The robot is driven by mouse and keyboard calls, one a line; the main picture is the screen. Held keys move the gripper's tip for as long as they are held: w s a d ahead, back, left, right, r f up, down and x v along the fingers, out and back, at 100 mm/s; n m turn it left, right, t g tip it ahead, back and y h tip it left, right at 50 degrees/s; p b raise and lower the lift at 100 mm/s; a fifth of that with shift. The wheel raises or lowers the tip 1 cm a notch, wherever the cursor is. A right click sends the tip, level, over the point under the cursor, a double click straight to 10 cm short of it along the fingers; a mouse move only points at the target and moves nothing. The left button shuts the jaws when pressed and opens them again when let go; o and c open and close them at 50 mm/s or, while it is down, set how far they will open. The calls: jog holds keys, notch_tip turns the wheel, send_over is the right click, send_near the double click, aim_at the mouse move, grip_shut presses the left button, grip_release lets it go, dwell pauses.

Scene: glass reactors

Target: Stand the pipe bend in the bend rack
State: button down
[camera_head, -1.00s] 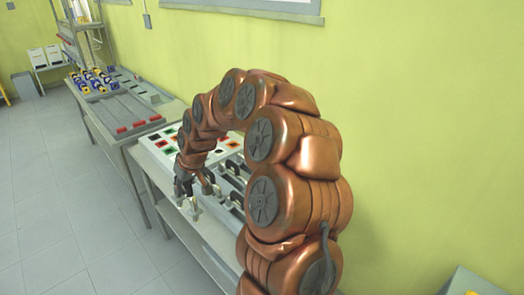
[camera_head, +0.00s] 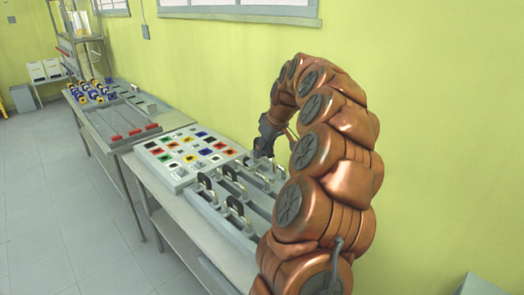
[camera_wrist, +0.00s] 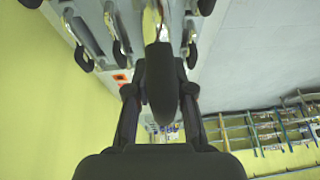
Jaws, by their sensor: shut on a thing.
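The pipe bend (camera_wrist: 160,85), dark with a shiny metal end pointing up in the picture, is between my gripper's fingers (camera_wrist: 160,95) in the wrist view. My gripper (camera_head: 264,147) is shut on it. In the head view my gripper is over the far part of the grey bend rack (camera_head: 218,215), near the wall; the held bend is hard to make out there. Several dark arched bends (camera_head: 236,206) with metal ends stand in the rack. Whether the held bend touches the rack cannot be told.
A panel of coloured squares (camera_head: 165,160) lies beyond the rack on the same bench. A second bench (camera_head: 125,143) with red-marked trays and blue-yellow parts stands farther back. The green wall (camera_head: 430,130) is close on the right; floor is clear on the left.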

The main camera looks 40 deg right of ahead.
notch_tip(320, 180, down, 19)
jog(key=b, duration=0.3)
dwell(2.9)
jog(key=shift+f+b, duration=0.35)
jog(key=shift+b, duration=0.4)
dwell(1.5)
jog(key=c, duration=0.9)
grip_release()
jog(key=shift+c, duration=0.2)
jog(key=shift+r, duration=0.25)
